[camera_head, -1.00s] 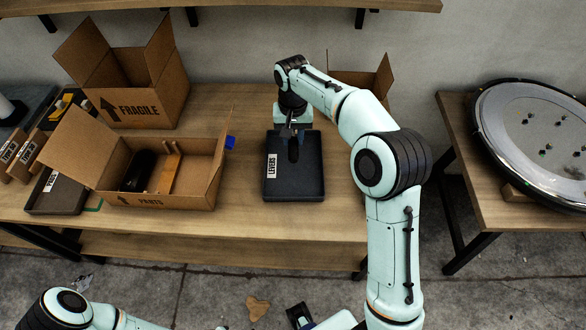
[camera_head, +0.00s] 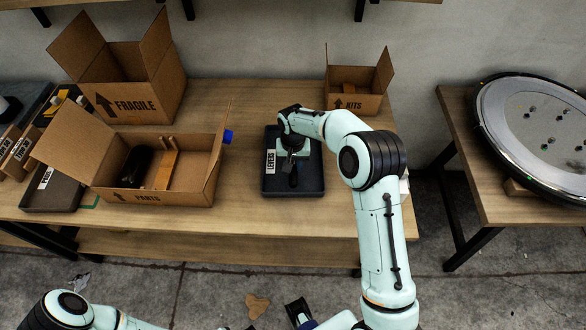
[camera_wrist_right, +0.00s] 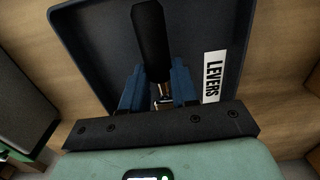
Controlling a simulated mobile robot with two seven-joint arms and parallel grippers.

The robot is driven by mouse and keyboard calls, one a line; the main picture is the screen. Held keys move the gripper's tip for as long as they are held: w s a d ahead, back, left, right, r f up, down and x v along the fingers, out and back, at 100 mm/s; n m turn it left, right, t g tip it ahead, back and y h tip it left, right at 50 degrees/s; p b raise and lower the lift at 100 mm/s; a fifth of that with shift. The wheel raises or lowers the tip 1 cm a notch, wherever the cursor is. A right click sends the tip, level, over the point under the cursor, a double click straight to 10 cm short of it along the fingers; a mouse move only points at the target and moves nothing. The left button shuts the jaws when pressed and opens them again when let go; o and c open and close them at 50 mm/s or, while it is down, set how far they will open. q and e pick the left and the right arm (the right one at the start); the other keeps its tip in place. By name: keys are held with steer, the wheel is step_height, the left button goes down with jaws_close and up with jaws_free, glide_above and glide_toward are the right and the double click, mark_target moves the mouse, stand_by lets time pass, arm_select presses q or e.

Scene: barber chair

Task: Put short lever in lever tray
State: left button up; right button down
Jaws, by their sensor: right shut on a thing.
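The lever tray (camera_head: 313,188) is a dark shallow tray on the bench, with a white LEVERS label on its left side. It also fills much of the right wrist view (camera_wrist_right: 85,48). My right gripper (camera_head: 291,163) is over the tray, its blue fingers (camera_wrist_right: 159,93) shut on the short lever. The lever's black handle (camera_wrist_right: 151,42) sticks out past the fingers, with a bit of metal between them. In the head view the dark handle (camera_head: 293,179) lies within the tray's outline. I cannot tell whether it touches the tray floor.
An open PARTS box (camera_head: 190,196) with a black item and a wooden piece stands left of the tray. A FRAGILE box (camera_head: 140,110) is behind it. A KITS box (camera_head: 355,104) stands at the back right. Bare bench (camera_head: 235,220) lies in front of the tray.

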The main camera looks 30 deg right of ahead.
steer(key=shift+f, duration=1.3)
steer(key=shift+f, duration=0.15)
steer(key=c, duration=0.9)
jaws_free()
steer(key=shift+o, duration=0.2)
step_height(320, 180, up, 12)
steer(key=shift+r+p, duration=0.15)
steer(key=shift+p, duration=0.25)
